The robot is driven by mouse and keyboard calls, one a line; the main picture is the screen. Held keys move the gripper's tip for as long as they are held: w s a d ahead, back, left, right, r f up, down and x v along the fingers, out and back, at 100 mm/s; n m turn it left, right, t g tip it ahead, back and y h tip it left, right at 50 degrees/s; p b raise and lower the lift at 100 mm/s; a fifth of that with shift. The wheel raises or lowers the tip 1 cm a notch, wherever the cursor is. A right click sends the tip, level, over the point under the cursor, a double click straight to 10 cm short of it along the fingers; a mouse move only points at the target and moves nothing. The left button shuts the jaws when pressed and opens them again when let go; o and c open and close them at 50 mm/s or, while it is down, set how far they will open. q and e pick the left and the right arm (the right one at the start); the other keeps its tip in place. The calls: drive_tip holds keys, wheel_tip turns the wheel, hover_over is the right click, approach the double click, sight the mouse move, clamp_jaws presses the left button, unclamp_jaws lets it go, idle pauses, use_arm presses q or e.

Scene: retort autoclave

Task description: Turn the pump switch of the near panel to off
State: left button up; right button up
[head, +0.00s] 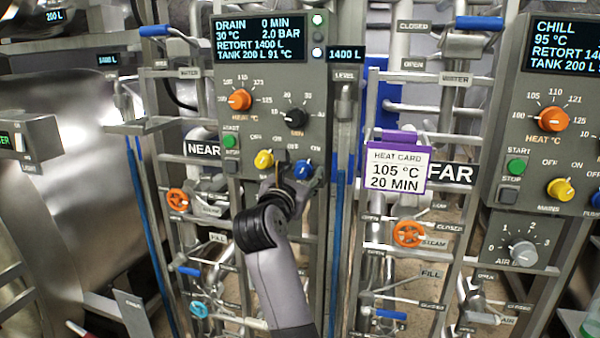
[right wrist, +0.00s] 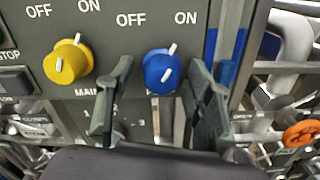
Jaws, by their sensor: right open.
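The near panel (head: 222,98) carries a yellow main switch (head: 264,159) and, to its right, the blue pump switch (head: 303,169). In the right wrist view the pump switch (right wrist: 158,80) is a round blue knob between the OFF and ON labels. Its white marks slant up and right, towards ON. My right gripper (right wrist: 160,65) is open, with one finger on each side of the blue knob; I cannot tell whether either finger touches it. In the head view the right gripper (head: 299,170) partly covers the knob. My left gripper is not in view.
The yellow main switch (right wrist: 68,62) is close left of my left-hand finger. The panel also has an orange heat knob (head: 240,99) and a black knob (head: 295,118). The far panel (head: 491,215) stands at right. A heat card (head: 398,170) hangs between them. Pipes and valves surround my arm.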

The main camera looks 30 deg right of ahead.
drive_tip(key=shift+s+a+r, duration=0.1)
drive_tip(key=shift+c, duration=1)
clamp_jaws()
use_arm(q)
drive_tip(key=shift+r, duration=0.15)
use_arm(e)
drive_tip(key=n+p, duration=0.3)
drive_tip(key=n, duration=0.1)
drive_tip(key=shift+r+p, duration=0.15)
drive_tip(key=shift+p, duration=0.2)
drive_tip(key=n+p, duration=0.5)
drive_tip(key=shift+d, duration=0.2)
use_arm(q)
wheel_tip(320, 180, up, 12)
drive_tip(key=p, duration=0.3)
drive_tip(key=shift+p, duration=0.3)
use_arm(e)
drive_tip(key=shift+s+n, duration=0.1)
drive_tip(key=shift+n, duration=1.5)
